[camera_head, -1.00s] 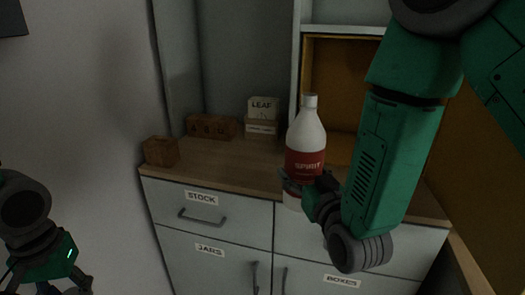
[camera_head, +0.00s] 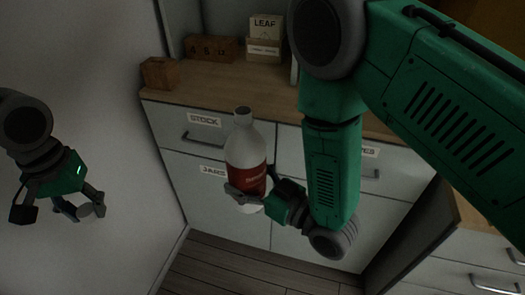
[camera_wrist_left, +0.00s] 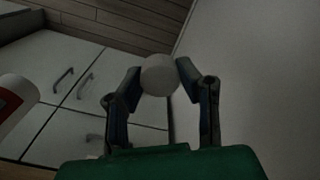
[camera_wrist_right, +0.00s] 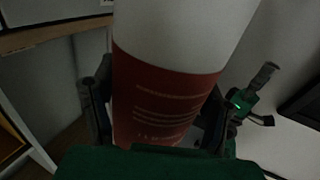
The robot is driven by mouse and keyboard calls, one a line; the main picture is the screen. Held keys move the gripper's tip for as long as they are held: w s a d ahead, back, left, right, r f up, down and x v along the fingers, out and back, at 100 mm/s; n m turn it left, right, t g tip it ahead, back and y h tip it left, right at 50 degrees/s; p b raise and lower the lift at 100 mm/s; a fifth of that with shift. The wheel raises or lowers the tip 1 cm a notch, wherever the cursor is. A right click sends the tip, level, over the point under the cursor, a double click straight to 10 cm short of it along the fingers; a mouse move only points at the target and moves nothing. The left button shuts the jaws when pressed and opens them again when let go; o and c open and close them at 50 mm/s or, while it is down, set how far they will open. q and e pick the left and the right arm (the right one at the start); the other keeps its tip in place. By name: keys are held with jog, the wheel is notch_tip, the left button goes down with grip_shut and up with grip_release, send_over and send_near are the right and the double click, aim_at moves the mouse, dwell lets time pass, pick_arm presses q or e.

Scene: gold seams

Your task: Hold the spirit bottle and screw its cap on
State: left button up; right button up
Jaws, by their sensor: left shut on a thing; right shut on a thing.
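The spirit bottle (camera_head: 246,150) is white with a red label and stands upright in the air in front of the cabinet. Its neck shows an open grey top with no cap on it. My right gripper (camera_head: 250,196) is shut around the bottle's lower part; the bottle fills the right wrist view (camera_wrist_right: 165,95). My left gripper (camera_head: 82,208) is at the left, apart from the bottle and lower than its neck. It is shut on the cap (camera_wrist_left: 160,75), a round whitish piece between its fingertips, which also shows in the head view (camera_head: 98,210).
A cabinet with a wooden top (camera_head: 220,80) stands behind, with drawers and doors labelled STOCK and JARS. Brown blocks (camera_head: 160,73) and a LEAF box (camera_head: 265,30) sit on it. A pale wall (camera_head: 80,100) is at the left. Free air lies between the grippers.

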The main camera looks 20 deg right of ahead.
jog(key=shift+s+a+f+n+g+y, duration=0.2)
jog(key=shift+a+f, duration=0.1)
jog(key=shift+a, duration=0.1)
jog(key=shift+s+a+f+n+g+y, duration=0.1)
jog(key=shift+s+a+f+y, duration=0.1)
jog(key=shift+a+f, duration=0.15)
pick_arm(q)
jog(key=w+d+r+m, duration=0.2)
jog(key=w+d+r, duration=0.1)
jog(key=d, duration=0.2)
pick_arm(e)
jog(key=shift+w, duration=0.1)
jog(key=shift+d, duration=0.1)
pick_arm(q)
notch_tip(320, 180, up, 16)
jog(key=m, duration=0.6)
send_over(236, 113)
jog(key=shift+w+a+r, duration=0.15)
jog(key=shift+a+r, duration=0.05)
jog(key=shift+a, duration=0.2)
jog(key=shift+s+d+r, duration=0.2)
jog(key=shift+d+r, duration=0.2)
jog(key=shift+f, duration=0.15)
